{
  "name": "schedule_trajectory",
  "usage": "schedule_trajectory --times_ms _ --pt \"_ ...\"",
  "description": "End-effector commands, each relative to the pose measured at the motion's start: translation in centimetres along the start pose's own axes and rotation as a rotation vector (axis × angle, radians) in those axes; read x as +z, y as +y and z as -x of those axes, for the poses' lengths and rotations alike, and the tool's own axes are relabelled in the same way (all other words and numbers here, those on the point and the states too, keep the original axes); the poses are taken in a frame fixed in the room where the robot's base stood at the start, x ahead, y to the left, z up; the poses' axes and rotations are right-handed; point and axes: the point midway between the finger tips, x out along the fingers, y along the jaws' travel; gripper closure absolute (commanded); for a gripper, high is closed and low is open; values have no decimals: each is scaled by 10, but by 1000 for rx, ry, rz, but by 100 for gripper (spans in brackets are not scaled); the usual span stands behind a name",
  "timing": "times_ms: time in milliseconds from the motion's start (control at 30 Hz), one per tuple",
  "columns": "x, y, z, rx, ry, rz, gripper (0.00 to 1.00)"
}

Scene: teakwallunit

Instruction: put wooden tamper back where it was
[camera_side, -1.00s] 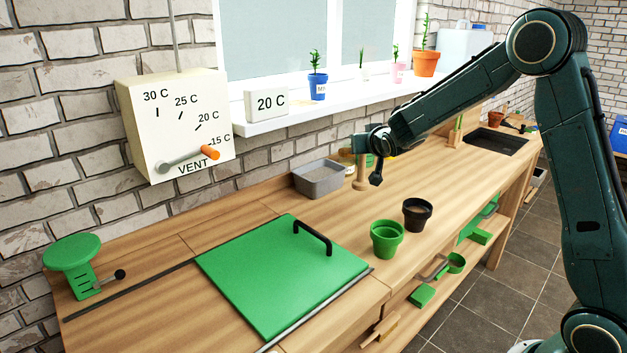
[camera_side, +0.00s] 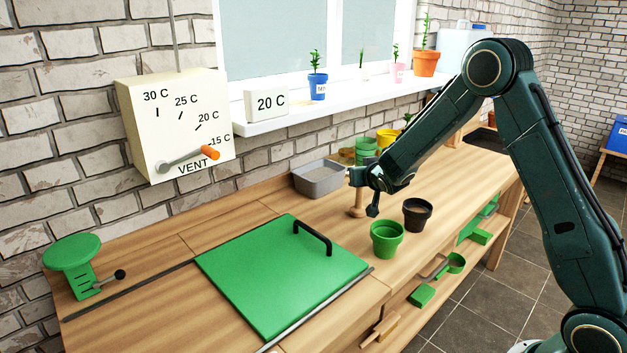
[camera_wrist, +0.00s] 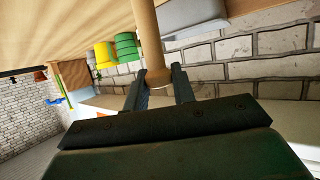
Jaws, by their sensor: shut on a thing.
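The wooden tamper (camera_side: 357,204) is upright in my gripper (camera_side: 360,180), over the bench left of the black and green pots. The side view does not settle whether its base touches the bench. In the wrist view, my gripper (camera_wrist: 158,88) is shut on the tamper (camera_wrist: 147,35), with a finger on each side of its round end. The shaft runs up out of that view, so its other end is hidden there.
A green pot (camera_side: 387,240) and a black pot (camera_side: 417,216) stand close to the right. A grey tray (camera_side: 320,180) is behind, with stacked green pots (camera_side: 366,148) and a yellow pot (camera_side: 388,138). A green lid (camera_side: 275,275) lies to the left.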

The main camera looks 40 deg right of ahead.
Motion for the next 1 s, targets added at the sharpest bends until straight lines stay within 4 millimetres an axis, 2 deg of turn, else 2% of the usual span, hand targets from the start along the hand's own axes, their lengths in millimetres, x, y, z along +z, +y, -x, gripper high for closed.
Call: schedule_trajectory --times_ms 500,533,600,1000 --pt "6 0 -3 0 1 0 96" --pt "6 0 -2 0 1 0 69" --pt "6 0 -2 0 1 0 55" --pt "4 0 -2 0 1 -1 53"
